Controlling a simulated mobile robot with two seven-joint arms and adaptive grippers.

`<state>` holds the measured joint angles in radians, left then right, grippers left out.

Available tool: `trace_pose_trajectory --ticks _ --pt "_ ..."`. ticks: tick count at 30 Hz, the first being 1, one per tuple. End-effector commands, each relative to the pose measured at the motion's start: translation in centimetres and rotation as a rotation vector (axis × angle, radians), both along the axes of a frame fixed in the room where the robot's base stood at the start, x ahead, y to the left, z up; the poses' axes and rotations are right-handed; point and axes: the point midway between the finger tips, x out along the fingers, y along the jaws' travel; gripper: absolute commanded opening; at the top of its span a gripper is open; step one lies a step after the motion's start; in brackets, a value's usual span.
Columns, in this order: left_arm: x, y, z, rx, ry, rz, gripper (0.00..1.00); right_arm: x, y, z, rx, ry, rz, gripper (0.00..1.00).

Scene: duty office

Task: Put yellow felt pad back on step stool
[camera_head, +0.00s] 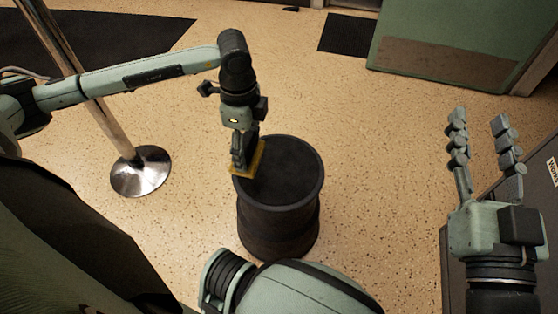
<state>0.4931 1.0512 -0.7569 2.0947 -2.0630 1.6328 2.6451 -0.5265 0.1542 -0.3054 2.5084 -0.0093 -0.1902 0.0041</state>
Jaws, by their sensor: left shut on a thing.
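The step stool (290,172) is a dark round drum standing on the floor in the middle of the head view. The yellow felt pad (259,157) is a thin flat yellow piece at the left part of the stool's top. My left gripper (240,163) points down and is shut on the pad. Its fingers cover much of the pad. I cannot tell whether the pad touches the stool's top or is held just above it. My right gripper (486,158) is at the right, fingers spread apart and empty, away from the stool.
A metal post with a round shiny base (140,171) stands left of the stool. A grey box-like unit (538,190) is at the right edge, beside my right gripper. Speckled floor around the stool is clear.

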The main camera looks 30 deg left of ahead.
Motion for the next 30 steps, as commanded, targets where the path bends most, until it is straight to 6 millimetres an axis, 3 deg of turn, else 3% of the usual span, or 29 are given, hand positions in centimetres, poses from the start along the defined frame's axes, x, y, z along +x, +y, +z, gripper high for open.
trace_pose_trajectory --ticks 6,10,14,22,30 --pt "4.2 -3.0 -3.1 -0.002 -0.001 -0.001 0.22 -1.0 0.6 2.6 0.067 -0.126 0.020 0.40" --pt "5.7 -4.0 -4.2 0.000 0.000 0.000 0.22 -1.3 0.5 3.5 0.086 -0.174 0.019 0.40" --pt "6.3 -4.4 -4.7 0.002 0.001 -0.001 0.22 -1.3 0.4 3.8 0.092 -0.195 0.018 0.40" --pt "6.3 -4.4 -8.3 0.002 0.001 -0.001 0.22 -1.8 -0.1 5.1 0.122 -0.291 0.010 0.40" --pt "6.3 -4.4 -8.6 0.001 -0.001 -0.001 0.22 -1.8 -0.1 5.4 0.127 -0.306 0.008 0.40"
